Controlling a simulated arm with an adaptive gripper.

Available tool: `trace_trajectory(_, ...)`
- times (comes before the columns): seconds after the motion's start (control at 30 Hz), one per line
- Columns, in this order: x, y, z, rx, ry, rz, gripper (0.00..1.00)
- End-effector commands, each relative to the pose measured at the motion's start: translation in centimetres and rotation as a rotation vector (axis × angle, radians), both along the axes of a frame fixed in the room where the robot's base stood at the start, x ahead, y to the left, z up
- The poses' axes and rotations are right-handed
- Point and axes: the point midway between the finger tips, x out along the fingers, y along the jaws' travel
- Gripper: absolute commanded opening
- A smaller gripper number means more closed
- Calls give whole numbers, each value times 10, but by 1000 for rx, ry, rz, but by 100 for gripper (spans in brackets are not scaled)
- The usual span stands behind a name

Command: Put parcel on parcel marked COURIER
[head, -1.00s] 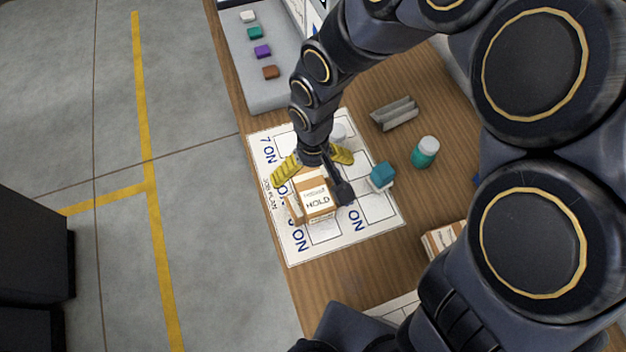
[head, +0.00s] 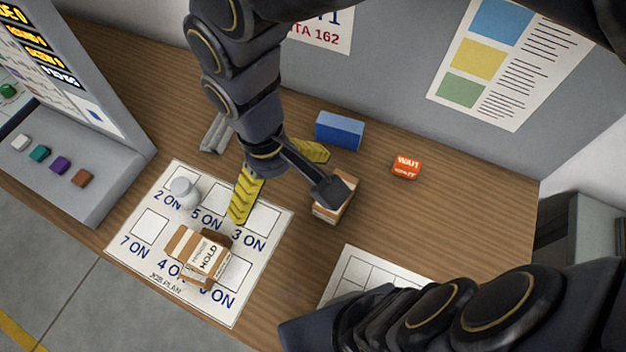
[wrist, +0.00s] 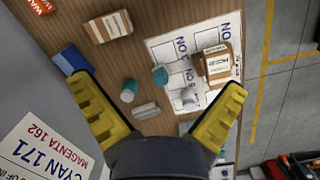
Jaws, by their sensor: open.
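A parcel marked HOLD (head: 210,257) sits on the job plan sheet in the head view, with more brown box against it; I cannot tell whether that is a second parcel. It also shows in the wrist view (wrist: 218,62). Another parcel (head: 333,211) stands on the bare wood to the right, partly covered by my gripper in the head view. In the wrist view it is whole (wrist: 108,27), its label too small to read. No COURIER mark is readable. My gripper (head: 280,186) is open and empty above the table, its yellow fingers (wrist: 160,84) spread wide.
A white bottle (head: 184,192) stands on the sheet (head: 120,254). A blue block (head: 340,131) and orange WAIT block (head: 406,167) are near the back panel.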

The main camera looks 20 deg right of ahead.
Motion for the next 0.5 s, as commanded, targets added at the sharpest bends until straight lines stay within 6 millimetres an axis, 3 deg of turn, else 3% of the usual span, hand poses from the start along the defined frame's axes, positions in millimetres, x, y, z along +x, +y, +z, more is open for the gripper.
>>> trace_trajectory(0.03, -15, -20, 11, 0, 3, -83, 100)
trace_trajectory(0.1, -37, -37, 21, 5, 21, -168, 100)
trace_trajectory(0.23, -69, -51, 30, 25, 48, -285, 100)
trace_trajectory(0.33, -82, -54, 33, 38, 60, -333, 100)
trace_trajectory(0.5, -87, -55, 34, 45, 65, -349, 100)
